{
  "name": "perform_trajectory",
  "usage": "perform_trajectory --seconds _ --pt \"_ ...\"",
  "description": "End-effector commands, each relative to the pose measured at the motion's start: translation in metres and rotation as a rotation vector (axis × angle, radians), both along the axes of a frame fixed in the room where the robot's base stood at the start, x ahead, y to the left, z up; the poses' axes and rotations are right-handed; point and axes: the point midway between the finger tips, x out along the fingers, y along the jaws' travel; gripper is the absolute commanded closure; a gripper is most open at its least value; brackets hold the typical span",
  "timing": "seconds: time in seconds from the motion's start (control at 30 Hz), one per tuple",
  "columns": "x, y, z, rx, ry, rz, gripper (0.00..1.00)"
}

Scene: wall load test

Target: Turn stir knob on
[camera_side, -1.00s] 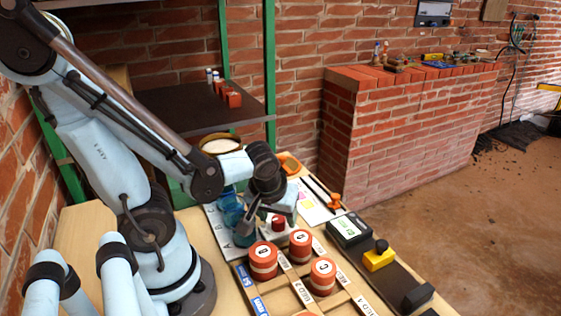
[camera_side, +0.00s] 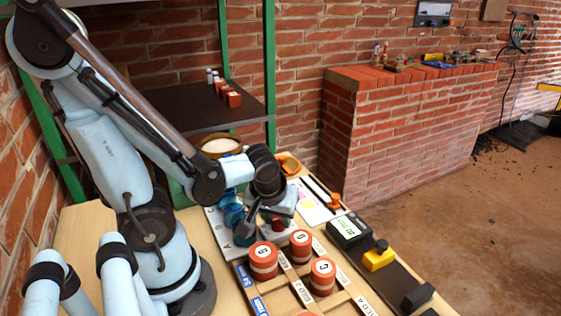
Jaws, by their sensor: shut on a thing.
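A small red knob (camera_side: 278,224), which looks like the stir knob, sits on a pale unit (camera_side: 287,238) behind the lettered cups. My gripper (camera_side: 267,222) points down at this knob and is shut on it. Its fingers and wrist hide part of the knob and unit, so the knob's exact turn angle cannot be read. A blue transparent vessel (camera_side: 232,211) stands just left of my gripper.
Red-and-white lettered cups (camera_side: 263,261) stand in a wooden rack in front of the unit. A black display box (camera_side: 349,230) and a yellow block with a dark button (camera_side: 379,258) lie to the right. A bowl of white material (camera_side: 220,146) is behind.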

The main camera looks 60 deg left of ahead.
Motion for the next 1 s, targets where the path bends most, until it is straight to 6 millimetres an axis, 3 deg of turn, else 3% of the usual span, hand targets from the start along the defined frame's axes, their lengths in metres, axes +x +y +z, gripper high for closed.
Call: perform_trajectory --seconds 0.37,1.0 --pt "-0.0008 0.0012 -0.0001 0.001 0.001 -0.097 0.97" --pt "-0.0017 0.0051 -0.0001 0.0 -0.002 -0.66 0.97"
